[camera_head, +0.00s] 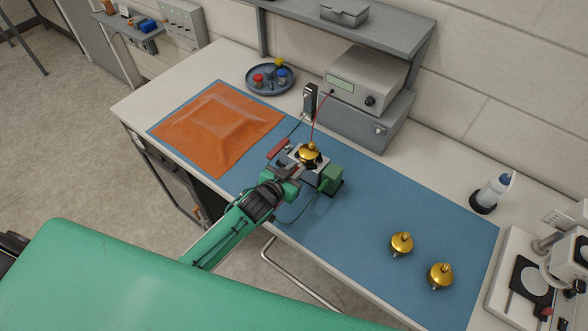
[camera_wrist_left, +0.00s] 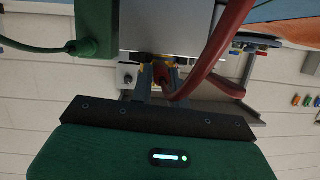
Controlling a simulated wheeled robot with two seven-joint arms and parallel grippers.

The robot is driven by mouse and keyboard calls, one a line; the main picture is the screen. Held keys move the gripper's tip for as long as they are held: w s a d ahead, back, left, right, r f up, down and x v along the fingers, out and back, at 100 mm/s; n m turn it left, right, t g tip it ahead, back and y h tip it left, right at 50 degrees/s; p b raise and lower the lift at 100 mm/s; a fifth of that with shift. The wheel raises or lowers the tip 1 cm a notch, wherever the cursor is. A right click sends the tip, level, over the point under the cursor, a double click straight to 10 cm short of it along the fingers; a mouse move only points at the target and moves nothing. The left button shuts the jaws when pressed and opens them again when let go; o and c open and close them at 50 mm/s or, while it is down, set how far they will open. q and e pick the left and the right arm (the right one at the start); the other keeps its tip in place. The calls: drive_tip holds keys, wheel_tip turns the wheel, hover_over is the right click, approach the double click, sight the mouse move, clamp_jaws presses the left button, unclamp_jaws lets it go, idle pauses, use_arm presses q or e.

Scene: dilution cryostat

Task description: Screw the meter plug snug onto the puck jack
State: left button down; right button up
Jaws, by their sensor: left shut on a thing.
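The gold puck (camera_head: 308,153) sits in a grey holder on the blue mat, in the middle of the head view. My left gripper (camera_head: 297,167) is at the near side of this puck. In the left wrist view my left gripper (camera_wrist_left: 160,80) is shut on the red meter plug (camera_wrist_left: 163,77), with its thick red cable (camera_wrist_left: 207,50) curving up and right. The plug points at the holder, where bits of gold show. The jack is hidden behind the plug and fingers, so I cannot tell whether they are joined. My right gripper is not in view.
A green box (camera_head: 331,178) with a cable stands right of the holder. The grey meter (camera_head: 365,80) is behind, with a thin red lead. Two gold pucks (camera_head: 402,244) (camera_head: 440,275) stand at right. An orange cloth (camera_head: 215,125) and a round tray (camera_head: 258,86) lie left.

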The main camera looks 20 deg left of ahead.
use_arm(q)
drive_tip(key=shift+w+r, duration=0.15)
drive_tip(key=shift+r, duration=0.15)
drive_tip(key=shift+d+f+m+t+y+b, duration=0.15)
drive_tip(key=shift+m+y+b, duration=0.1)
drive_tip(key=shift+m, duration=0.35)
drive_tip(key=shift+d+r+m+t+y+b, duration=0.1)
drive_tip(key=shift+m+t+y+b, duration=0.1)
drive_tip(key=shift+m, duration=0.4)
drive_tip(key=shift+m+y, duration=0.25)
drive_tip(key=shift+m, duration=0.35)
drive_tip(key=shift+d+f+m+t+b, duration=0.1)
drive_tip(key=shift+m+t+b, duration=0.15)
drive_tip(key=shift+m+b, duration=0.45)
drive_tip(key=shift+m+t+y+b, duration=0.4)
drive_tip(key=shift+m+y+b, duration=0.2)
drive_tip(key=shift+m+b, duration=0.4)
